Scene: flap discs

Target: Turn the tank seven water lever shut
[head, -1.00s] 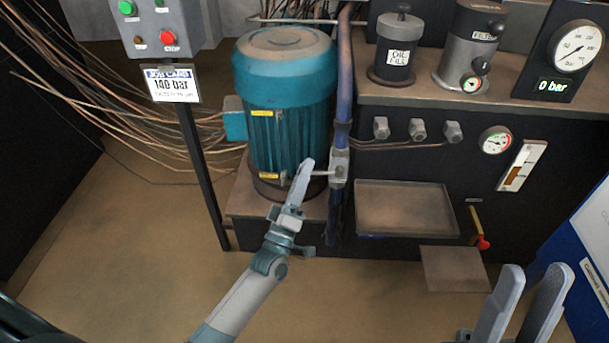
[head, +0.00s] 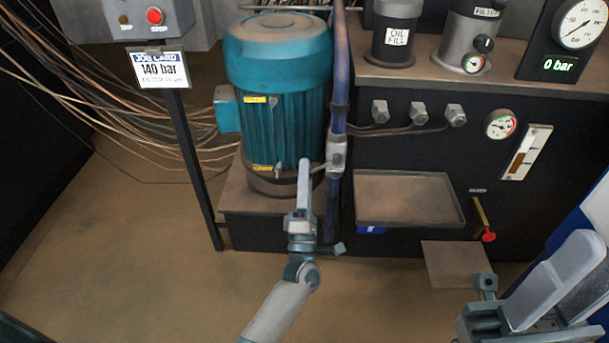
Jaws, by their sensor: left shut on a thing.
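A thin metal lever (head: 319,169) sticks out to the left from a grey valve body (head: 336,154) on the upright blue pipe (head: 340,80), beside the teal motor. My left gripper (head: 305,168) is shut on this lever, with its fingers pointing away from me. The fingers hide part of the lever. A small grey piece shows just left of the fingers; I cannot tell if it is the lever's end. No tank seven label is readable. My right gripper (head: 590,262) is at the lower right, empty, its fingers apart and partly cut off by the frame edge.
The teal motor (head: 277,95) stands left of the pipe. A job card (head: 157,68) hangs on a post before loose cables. A metal tray (head: 408,198) and a red-tipped yellow lever (head: 484,222) are on the right.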

